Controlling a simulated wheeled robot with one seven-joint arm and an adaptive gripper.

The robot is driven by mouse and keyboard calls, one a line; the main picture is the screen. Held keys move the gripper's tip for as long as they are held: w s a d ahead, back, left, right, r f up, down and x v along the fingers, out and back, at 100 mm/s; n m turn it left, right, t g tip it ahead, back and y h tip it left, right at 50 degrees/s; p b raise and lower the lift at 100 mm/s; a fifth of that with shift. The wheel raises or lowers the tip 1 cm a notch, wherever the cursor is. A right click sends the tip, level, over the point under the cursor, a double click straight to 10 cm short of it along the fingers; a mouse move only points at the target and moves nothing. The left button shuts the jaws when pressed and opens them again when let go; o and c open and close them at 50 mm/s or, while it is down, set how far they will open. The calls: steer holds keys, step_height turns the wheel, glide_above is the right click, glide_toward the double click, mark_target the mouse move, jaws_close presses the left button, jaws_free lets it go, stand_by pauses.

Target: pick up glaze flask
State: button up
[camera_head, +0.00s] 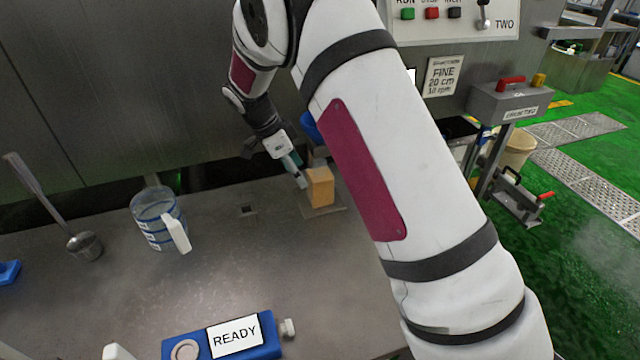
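My gripper (299,176) reaches down at the back of the bench, just left of a tan-orange block-like object (321,188). A grey fingertip is close to its left side; I cannot tell whether they touch. The object stands upright on a small flat plate (325,212). I cannot tell whether the gripper is open or shut. Nothing in view is clearly marked as the glaze flask, and I cannot tell whether the tan-orange object is it. A blue item (311,127) shows partly behind my arm.
A clear measuring jug (152,212) with blue bands stands left of centre. A metal ladle (84,245) lies farther left. A blue holder with a READY card (235,338) is at the front. The middle of the bench (240,270) is clear. My arm hides its right side.

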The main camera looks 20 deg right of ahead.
mark_target(308, 189)
steer(key=p+x, duration=0.1)
steer(key=x, duration=0.5)
steer(key=shift+s+d+f, duration=0.15)
steer(key=shift+d+f, duration=0.05)
steer(key=shift+d, duration=0.05)
steer(key=shift+d+f, duration=0.15)
steer(key=shift+f, duration=0.35)
steer(key=c, duration=0.9)
